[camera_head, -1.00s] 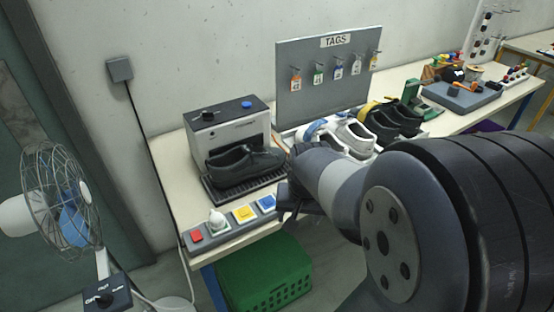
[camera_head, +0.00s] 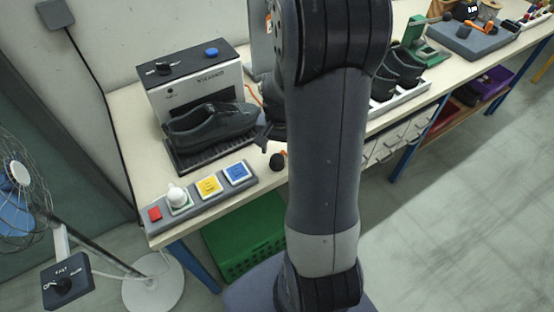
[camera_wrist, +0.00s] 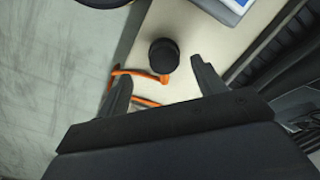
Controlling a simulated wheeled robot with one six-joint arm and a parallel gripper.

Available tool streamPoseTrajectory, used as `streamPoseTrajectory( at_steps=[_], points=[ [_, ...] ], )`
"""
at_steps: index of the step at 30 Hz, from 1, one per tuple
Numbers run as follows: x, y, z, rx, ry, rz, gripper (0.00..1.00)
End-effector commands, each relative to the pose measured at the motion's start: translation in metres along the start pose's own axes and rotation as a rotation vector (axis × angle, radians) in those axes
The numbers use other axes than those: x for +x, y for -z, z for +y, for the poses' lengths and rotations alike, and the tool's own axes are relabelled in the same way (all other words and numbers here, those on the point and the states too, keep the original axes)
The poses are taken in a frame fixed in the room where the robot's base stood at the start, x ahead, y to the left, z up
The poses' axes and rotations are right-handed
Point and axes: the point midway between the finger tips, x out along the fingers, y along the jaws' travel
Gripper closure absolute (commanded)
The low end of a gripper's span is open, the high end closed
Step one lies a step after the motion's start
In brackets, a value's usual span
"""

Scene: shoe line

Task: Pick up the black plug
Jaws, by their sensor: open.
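A small black round piece, which I take for the black plug (camera_head: 277,161), rests on the table near its front edge, right of the button panel. In the wrist view the black plug (camera_wrist: 163,54) is a short dark cylinder on the pale table top, just beyond and between my fingertips. My gripper (camera_wrist: 160,72) is open and empty, with a finger on either side of the view. In the head view my gripper (camera_head: 264,138) is partly hidden by my arm, close above and behind the plug.
An orange curved item (camera_wrist: 140,76) lies beside the plug. A machine (camera_head: 196,83) with a dark shoe (camera_head: 210,126) stands at the left. The button panel (camera_head: 203,196) lies along the front edge. A green crate (camera_head: 243,240) is below the table.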

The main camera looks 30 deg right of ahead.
Motion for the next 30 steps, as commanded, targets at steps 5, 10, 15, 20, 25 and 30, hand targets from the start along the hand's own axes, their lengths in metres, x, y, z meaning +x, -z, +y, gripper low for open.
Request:
streamPoseTrajectory(
  at_steps=[5, 10, 15, 20, 25, 30],
  points=[
    [0.017, 0.0, -0.003, -0.001, -0.002, -0.004, 0.35],
    [0.038, 0.0, -0.005, -0.001, -0.002, -0.004, 0.35],
    [0.05, 0.001, -0.005, -0.001, 0.0, -0.001, 0.35],
    [0.051, 0.001, -0.005, -0.001, 0.0, 0.0, 0.35],
    [0.051, 0.001, -0.005, -0.001, 0.0, 0.0, 0.42],
    [0.05, 0.001, -0.005, -0.001, 0.0, 0.0, 0.56]
  ],
)
